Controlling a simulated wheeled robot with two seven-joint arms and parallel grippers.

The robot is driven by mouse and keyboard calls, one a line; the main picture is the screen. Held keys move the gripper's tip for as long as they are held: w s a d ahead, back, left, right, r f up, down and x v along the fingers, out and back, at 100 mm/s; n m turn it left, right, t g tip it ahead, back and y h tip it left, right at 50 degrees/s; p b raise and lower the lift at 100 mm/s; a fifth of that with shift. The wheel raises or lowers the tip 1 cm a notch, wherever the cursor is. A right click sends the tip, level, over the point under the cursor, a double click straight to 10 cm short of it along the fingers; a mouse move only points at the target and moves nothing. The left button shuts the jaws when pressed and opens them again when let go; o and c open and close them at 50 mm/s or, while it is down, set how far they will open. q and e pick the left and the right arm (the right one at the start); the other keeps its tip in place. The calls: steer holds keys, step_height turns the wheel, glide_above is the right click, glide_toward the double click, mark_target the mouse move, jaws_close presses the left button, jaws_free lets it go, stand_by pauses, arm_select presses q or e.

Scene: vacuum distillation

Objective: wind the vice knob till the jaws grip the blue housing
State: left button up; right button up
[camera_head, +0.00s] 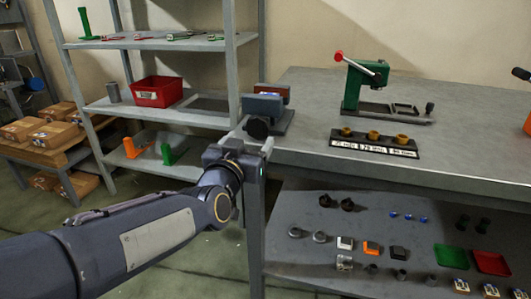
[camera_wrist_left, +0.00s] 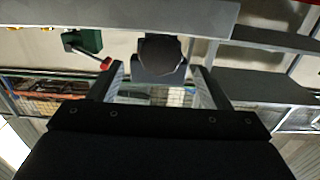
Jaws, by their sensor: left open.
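The vice (camera_head: 281,121) stands at the near left corner of the workbench, with dark grey jaws and a reddish-brown part at its back. A small blue patch (camera_head: 269,94) shows between the jaws and looks like the blue housing; most of it is hidden. The dark round vice knob (camera_head: 257,129) faces me at the vice's front. It also shows in the left wrist view (camera_wrist_left: 160,52). My left gripper (camera_head: 256,135) is open, its fingers on either side of the knob's line. In the left wrist view (camera_wrist_left: 160,78) the knob lies just beyond the fingertips, apparently untouched.
A green press (camera_head: 352,88) with a red-tipped lever stands farther back on the bench (camera_head: 453,165). A black holder (camera_head: 375,147) with several brass pieces lies before it. A shelf rack (camera_head: 229,60) with a red bin (camera_head: 158,92) stands close at left. Small parts fill the lower shelf.

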mark_target(257, 128)
arm_select(q)
steer(key=b+x, duration=0.2)
steer(key=x, duration=0.5)
steer(key=shift+w+f, duration=0.1)
steer(key=shift+w, duration=0.1)
steer(key=c, duration=0.9)
steer(key=shift+o, duration=0.2)
steer(key=m+p, duration=0.2)
steer(key=m, duration=0.1)
steer(key=shift+r, duration=0.2)
steer(key=shift+a+f+m+p, duration=0.15)
steer(key=shift+m+p, duration=0.35)
steer(key=shift+m, duration=0.6)
steer(key=shift+r, duration=0.2)
